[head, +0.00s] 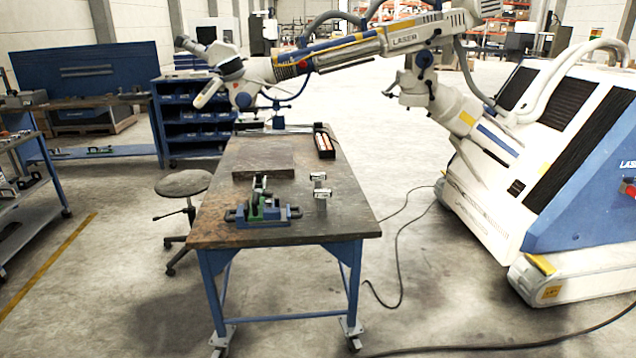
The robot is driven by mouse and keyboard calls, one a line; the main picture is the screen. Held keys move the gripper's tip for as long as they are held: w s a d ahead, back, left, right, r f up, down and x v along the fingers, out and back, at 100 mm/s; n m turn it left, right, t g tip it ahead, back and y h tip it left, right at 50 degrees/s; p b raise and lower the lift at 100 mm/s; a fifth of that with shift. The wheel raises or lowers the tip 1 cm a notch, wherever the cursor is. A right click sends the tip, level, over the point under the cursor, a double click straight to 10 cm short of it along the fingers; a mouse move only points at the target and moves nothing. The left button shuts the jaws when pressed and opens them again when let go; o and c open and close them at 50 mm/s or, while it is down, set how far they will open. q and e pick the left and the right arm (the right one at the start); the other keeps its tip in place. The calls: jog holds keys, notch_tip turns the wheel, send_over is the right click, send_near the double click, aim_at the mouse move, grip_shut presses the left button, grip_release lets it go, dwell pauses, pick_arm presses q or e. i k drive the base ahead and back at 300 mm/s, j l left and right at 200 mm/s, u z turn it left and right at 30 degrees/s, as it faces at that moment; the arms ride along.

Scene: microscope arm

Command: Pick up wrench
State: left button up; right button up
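I cannot make out a wrench for certain in the head view. The workbench (340,215) in the middle has a blue frame and a worn dark top. A blue and green vise-like fixture (263,208) sits near its front edge. Two small metal pieces (320,186) stand to the right of the fixture. A dark tray with orange items (323,142) lies at the back right of the top. Neither of my grippers shows in this view.
A round stool (183,184) stands left of the workbench. A cart (40,185) with small items is at the far left. A white and blue laser machine (560,150) stands right, its arm (400,40) reaching over the bench's far end. Cables (400,250) cross the floor.

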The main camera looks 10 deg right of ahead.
aim_at(317, 178)
jog(key=i+j, duration=0.2)
jog(key=i, duration=0.25)
jog(key=i+j, duration=0.15)
jog(key=i, duration=0.25)
jog(key=u, duration=0.55)
jog(key=i+l+u, duration=0.1)
jog(key=l+u, duration=1.25)
jog(key=l, duration=0.15)
jog(key=k+l+u, duration=0.15)
jog(key=l+u, duration=0.25)
jog(key=l, duration=0.1)
